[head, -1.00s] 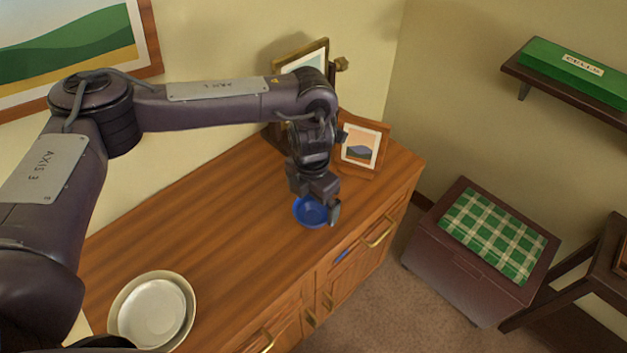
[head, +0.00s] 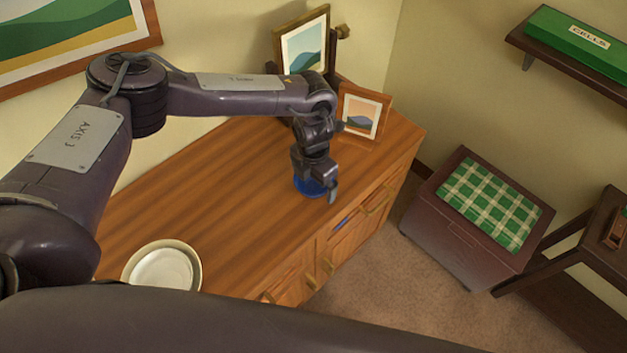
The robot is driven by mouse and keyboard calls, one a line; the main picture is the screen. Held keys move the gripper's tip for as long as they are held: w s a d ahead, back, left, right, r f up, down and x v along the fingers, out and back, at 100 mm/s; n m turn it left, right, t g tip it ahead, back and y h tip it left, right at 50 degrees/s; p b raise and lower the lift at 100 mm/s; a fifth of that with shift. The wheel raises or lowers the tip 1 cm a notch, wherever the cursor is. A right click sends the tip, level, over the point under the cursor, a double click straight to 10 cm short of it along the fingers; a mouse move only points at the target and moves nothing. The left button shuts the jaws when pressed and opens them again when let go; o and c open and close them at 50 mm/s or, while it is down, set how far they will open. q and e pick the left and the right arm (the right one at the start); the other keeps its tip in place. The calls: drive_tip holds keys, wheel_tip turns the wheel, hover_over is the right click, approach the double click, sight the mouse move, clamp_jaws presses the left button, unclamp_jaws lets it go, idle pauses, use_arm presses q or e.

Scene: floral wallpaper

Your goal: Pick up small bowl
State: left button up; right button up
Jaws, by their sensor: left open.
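The small blue bowl (head: 306,188) sits on the wooden cabinet top (head: 215,185), near its front edge toward the right end. My left gripper (head: 318,192) is directly over the bowl, pointing down, and hides most of it. One dark finger shows at the bowl's right side. The gripper is open. Whether the fingers touch the bowl I cannot tell. My right gripper is not in view.
A pale larger bowl (head: 163,268) stands at the cabinet's left end. Two picture frames (head: 363,117) (head: 303,50) stand behind my gripper. A chest with a green checked cloth (head: 489,205) is on the floor to the right. The cabinet's middle is clear.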

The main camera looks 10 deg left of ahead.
use_arm(q)
drive_tip(key=c, duration=0.7)
drive_tip(key=shift+c, duration=0.3)
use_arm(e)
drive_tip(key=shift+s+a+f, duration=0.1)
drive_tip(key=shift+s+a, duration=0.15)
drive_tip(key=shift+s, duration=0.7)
use_arm(q)
drive_tip(key=shift+r, duration=0.1)
